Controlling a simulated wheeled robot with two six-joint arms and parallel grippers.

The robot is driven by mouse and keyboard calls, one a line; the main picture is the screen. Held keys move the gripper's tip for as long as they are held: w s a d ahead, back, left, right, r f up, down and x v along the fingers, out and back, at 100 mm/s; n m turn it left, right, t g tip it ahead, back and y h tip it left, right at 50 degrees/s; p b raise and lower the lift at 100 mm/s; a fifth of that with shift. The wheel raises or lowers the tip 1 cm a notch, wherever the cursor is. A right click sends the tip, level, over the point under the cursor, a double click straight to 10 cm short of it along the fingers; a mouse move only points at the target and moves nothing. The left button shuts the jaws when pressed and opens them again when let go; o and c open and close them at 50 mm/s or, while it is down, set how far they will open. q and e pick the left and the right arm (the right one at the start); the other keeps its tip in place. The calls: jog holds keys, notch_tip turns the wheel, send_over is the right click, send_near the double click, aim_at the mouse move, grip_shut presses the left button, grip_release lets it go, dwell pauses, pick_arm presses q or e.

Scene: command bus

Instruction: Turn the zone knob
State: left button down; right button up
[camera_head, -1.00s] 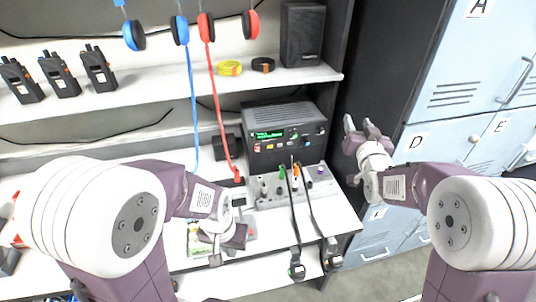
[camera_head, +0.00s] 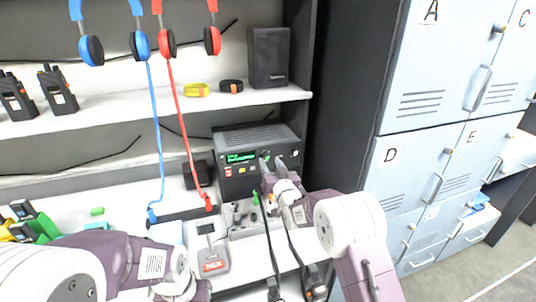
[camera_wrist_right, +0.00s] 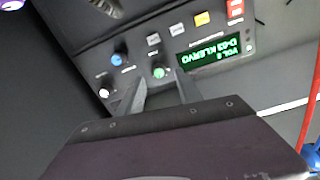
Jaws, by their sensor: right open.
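The black radio unit (camera_head: 256,136) with a green lit display (camera_head: 241,157) stands on the desk under the shelf. My right gripper (camera_head: 273,168) is open in front of its right half and hides most of the knobs in the head view. In the right wrist view the panel appears upside down, with a green knob (camera_wrist_right: 158,72), a blue knob (camera_wrist_right: 118,58) and a white knob (camera_wrist_right: 104,93). The open fingers (camera_wrist_right: 162,88) point at the green knob, apart from it. I cannot read which knob is the zone knob. My left gripper (camera_head: 183,287) is low, partly cut off.
A grey console (camera_head: 244,229) with small levers and cables lies below the radio. A black speaker (camera_head: 269,57) and wristbands sit on the shelf. Blue-grey lockers (camera_head: 405,150) stand to the right.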

aim_at(267, 158)
jog(key=shift+x, duration=1.5)
jog(key=shift+f, duration=0.1)
grip_shut()
